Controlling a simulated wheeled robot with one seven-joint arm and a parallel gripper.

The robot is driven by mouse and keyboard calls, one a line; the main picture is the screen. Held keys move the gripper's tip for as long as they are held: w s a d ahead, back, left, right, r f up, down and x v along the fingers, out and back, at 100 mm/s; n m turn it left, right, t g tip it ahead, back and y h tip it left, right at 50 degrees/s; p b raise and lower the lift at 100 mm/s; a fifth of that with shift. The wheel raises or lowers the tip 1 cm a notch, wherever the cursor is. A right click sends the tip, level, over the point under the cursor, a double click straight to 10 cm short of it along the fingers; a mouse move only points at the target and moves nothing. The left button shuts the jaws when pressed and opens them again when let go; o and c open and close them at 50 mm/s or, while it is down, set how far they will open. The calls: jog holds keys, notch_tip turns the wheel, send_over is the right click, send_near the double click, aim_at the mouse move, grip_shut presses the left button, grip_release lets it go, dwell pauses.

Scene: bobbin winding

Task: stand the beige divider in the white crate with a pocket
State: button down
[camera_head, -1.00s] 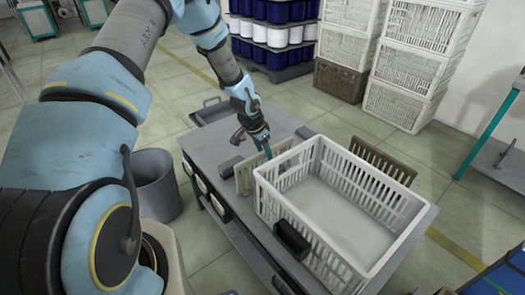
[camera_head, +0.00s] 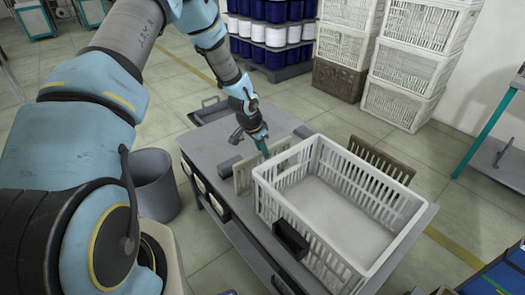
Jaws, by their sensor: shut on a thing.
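The beige divider (camera_head: 244,177) is a thin slatted panel. It stands upright on the grey table, just left of the white crate. My gripper (camera_head: 265,151), with teal fingers, points down at the divider's upper right edge and is shut on it. The fingertips are small in view and their exact hold is hard to see. The white crate (camera_head: 330,206) is open-topped with slatted walls, and its visible floor is empty. A black pocket (camera_head: 291,240) sits on the crate's near left wall.
A brown slatted panel (camera_head: 382,160) stands behind the crate's far right wall. A small dark block (camera_head: 230,163) lies left of the divider. The grey table top (camera_head: 215,147) has free room at the far left. A grey bin (camera_head: 154,184) stands beside the table.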

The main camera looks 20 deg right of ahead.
jog(key=shift+r, duration=0.1)
notch_tip(320, 180, up, 8)
jog(key=p, duration=0.5)
jog(key=shift+p, duration=0.3)
dwell(1.0)
